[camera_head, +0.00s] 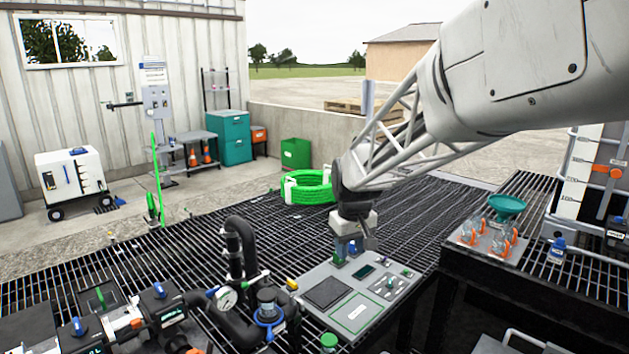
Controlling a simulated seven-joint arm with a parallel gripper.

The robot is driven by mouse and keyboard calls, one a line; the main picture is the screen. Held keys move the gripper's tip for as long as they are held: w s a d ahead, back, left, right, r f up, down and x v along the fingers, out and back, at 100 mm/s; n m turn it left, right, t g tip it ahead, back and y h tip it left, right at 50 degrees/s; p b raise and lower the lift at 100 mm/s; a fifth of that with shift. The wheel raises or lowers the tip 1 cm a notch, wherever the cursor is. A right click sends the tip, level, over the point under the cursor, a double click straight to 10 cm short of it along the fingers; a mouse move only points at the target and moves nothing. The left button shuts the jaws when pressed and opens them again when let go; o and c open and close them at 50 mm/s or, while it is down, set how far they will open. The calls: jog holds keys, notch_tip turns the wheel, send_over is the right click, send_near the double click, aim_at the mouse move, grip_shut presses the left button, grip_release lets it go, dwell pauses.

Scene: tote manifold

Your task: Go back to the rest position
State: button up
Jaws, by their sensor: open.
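My gripper (353,246) hangs at the end of my arm, pointing down over the back edge of a grey control panel (352,300). A small blue and green part shows right at its tip; I cannot tell whether the gripper touches it. The fingers are small in this view and partly hidden by the wrist, and I see nothing clearly held between them. My arm reaches in from the upper right.
Black pipes with a gauge (226,297) stand left of the panel. A coiled green hose (308,187) lies behind my gripper. A raised grating at right holds a green funnel (506,207) and orange-clipped jars (490,238). The grating at centre left is mostly clear.

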jog(key=s+d+m, duration=0.2)
jog(key=s+d, duration=0.3)
jog(key=s, duration=1.2)
jog(key=s+d+m+t, duration=0.1)
jog(key=s+d+m, duration=0.2)
jog(key=s, duration=1.4)
jog(key=shift+d+r, duration=0.45)
jog(key=shift+d, duration=0.55)
